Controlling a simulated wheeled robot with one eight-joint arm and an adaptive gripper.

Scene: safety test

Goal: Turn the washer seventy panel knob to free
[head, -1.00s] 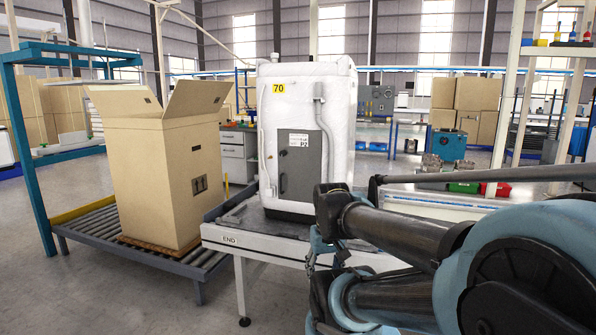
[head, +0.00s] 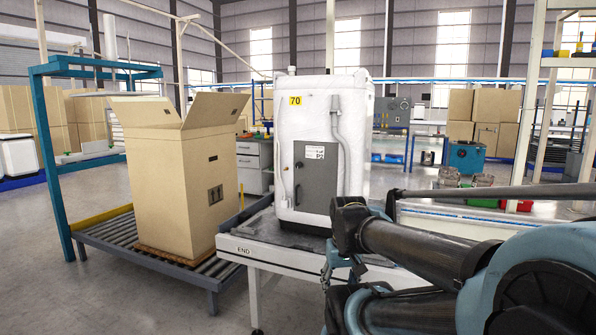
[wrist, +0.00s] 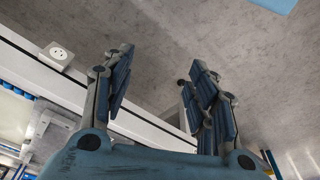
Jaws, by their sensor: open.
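The white washer (head: 361,130) stands upright on the end of a table in the head view, with a yellow 70 label (head: 295,100) near its top. A grey panel (head: 312,175) is on its near side, with a small dark knob or handle (head: 299,165) on the panel's left part. Which way the knob points is too small to tell. My arm comes in from the lower right of the head view, in front of the table. In the wrist view my gripper (wrist: 155,95) is open and empty, its fingers well apart. The washer does not show in the wrist view.
The table edge marked END (head: 240,252) lies below the washer. A tall open carton (head: 165,185) stands on a roller conveyor (head: 110,232) to the left, beside a blue frame (head: 52,165). The wrist view shows concrete floor, a white rail and a socket box (wrist: 56,56).

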